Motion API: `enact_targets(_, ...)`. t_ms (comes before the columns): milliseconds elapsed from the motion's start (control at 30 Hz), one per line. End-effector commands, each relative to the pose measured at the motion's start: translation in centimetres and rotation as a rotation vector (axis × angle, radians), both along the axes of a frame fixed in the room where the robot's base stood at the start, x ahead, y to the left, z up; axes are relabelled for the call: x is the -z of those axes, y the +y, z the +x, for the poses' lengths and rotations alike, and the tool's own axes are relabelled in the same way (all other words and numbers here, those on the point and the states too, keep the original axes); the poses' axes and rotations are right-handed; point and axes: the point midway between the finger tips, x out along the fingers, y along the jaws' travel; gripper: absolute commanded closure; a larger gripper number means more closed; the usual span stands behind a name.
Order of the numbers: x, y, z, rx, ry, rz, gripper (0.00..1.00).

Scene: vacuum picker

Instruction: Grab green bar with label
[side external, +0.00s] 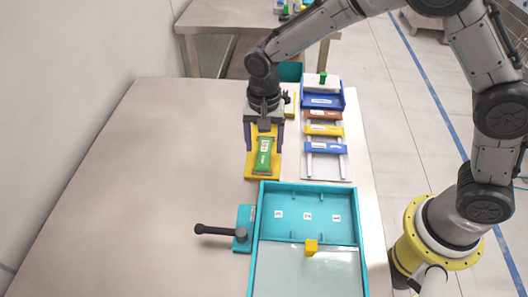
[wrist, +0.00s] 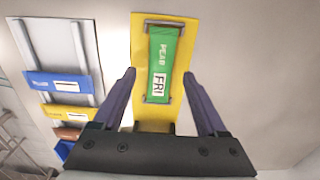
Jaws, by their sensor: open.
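The green bar (side external: 264,153) with a white label lies on a yellow base plate (side external: 249,171). In the wrist view the green bar (wrist: 163,65) shows printed text and a white label reading "FRI", and it sits between two grey end brackets on the yellow plate (wrist: 142,118). My gripper (side external: 264,142) is over the yellow plate, at the far end of the bar. In the wrist view my gripper (wrist: 161,78) is open, with one purple finger on each side of the plate. Neither finger visibly touches the bar.
Right of the plate, a rack (side external: 325,166) carries blue, yellow and brown bars, with a blue bin (side external: 322,101) behind. The table's left side is clear.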

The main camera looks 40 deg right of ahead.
Motion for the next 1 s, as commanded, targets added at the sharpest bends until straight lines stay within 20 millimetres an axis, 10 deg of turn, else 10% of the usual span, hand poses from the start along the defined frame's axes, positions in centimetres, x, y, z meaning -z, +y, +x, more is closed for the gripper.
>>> enact_targets(367, 1.30, 0.02, -0.01, 0.000, -0.001, 0.001, 0.25)
enact_targets(800, 1.26, 0.02, -0.01, 0.000, -0.001, 0.001, 1.00)
enact_targets(1000, 1.24, 0.02, 0.01, 0.000, -0.001, 0.000, 1.00)
